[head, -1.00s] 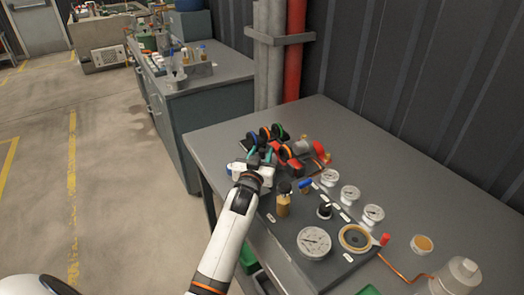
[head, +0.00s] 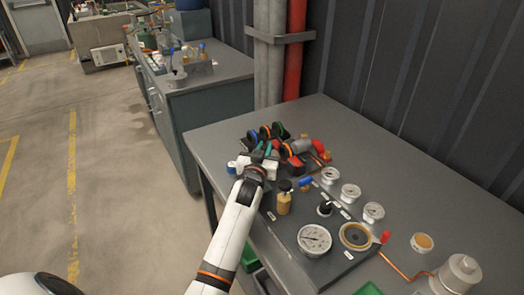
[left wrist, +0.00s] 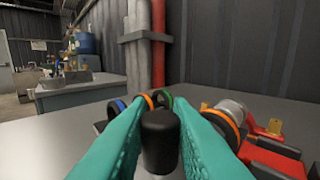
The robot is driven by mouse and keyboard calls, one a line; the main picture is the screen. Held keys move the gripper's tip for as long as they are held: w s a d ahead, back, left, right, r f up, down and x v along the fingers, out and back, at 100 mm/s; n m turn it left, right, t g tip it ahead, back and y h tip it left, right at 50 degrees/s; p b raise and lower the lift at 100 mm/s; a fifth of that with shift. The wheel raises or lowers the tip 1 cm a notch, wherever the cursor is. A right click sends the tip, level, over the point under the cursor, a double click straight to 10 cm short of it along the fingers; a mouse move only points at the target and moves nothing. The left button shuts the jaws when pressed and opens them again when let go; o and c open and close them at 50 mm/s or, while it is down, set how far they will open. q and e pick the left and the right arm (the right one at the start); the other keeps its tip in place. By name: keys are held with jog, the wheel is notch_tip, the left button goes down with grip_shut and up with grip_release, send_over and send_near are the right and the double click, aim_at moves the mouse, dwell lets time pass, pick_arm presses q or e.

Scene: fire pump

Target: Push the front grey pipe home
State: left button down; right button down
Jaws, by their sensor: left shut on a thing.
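A short grey pipe (head: 300,146) with an orange ring lies on a red holder at the back left of the bench. In the left wrist view the grey pipe (left wrist: 232,108) is right of my fingers, its orange ring towards me. My left gripper (head: 268,154) is just left of the holder. I cannot tell what the knob is joined to. The pipe's seating is too small to judge. My right gripper is not in view.
Black parts with coloured rings (head: 266,132) stand behind my left gripper. Dial gauges (head: 314,239), a brown bottle-like part (head: 284,200) and a blue knob (head: 306,182) are in front. The bench (head: 400,180) is clear at the back right.

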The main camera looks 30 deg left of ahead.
aim_at(274, 151)
pick_arm(q)
jog(key=shift+w+d+f+b, duration=0.1)
jog(key=shift+w+d+b, duration=0.25)
jog(key=shift+w, duration=0.25)
jog(key=shift+w+d+b, duration=0.25)
jog(key=shift+w+d, duration=0.15)
jog(key=shift+w, duration=0.2)
jog(key=shift+w+d, duration=0.15)
jog(key=shift+w, duration=0.1)
jog(key=shift+r, duration=0.2)
jog(key=c, duration=1.6)
grip_release()
jog(key=shift+o, duration=1.4)
jog(key=shift+w+d+f, duration=0.1)
jog(key=shift+w, duration=0.05)
